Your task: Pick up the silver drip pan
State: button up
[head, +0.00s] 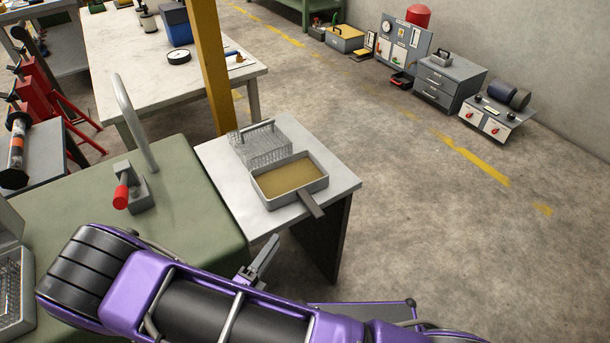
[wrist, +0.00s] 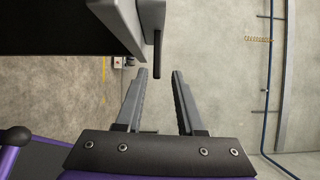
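The silver drip pan (head: 303,185) sits on a small white-topped table (head: 341,187). It is a shallow rectangular pan with yellowish-brown contents. Its flat grey handle (head: 312,205) points toward the front and overhangs the table edge. My gripper (head: 268,247) is in front of the table, left of the handle and apart from it. In the wrist view my gripper (wrist: 160,74) is open with nothing between the fingers. A dark bar (wrist: 157,53), apparently the pan handle, shows beyond the fingertips beside the table's edge.
A wire basket (head: 262,146) stands directly behind the pan on the same table. A green bench (head: 180,220) with a red-handled tool (head: 122,194) adjoins on the left. A yellow post (head: 210,65) rises behind.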

jog(key=n, duration=0.1)
send_near(303, 202)
jog(key=x, duration=0.5)
jog(key=shift+w+d+f, duration=0.1)
jog(key=shift+w+f, duration=0.1)
jog(key=shift+f, duration=0.05)
jog(key=shift+x, duration=2.75)
jog(key=shift+r, duration=0.15)
grip_shut()
jog(key=shift+r, duration=0.1)
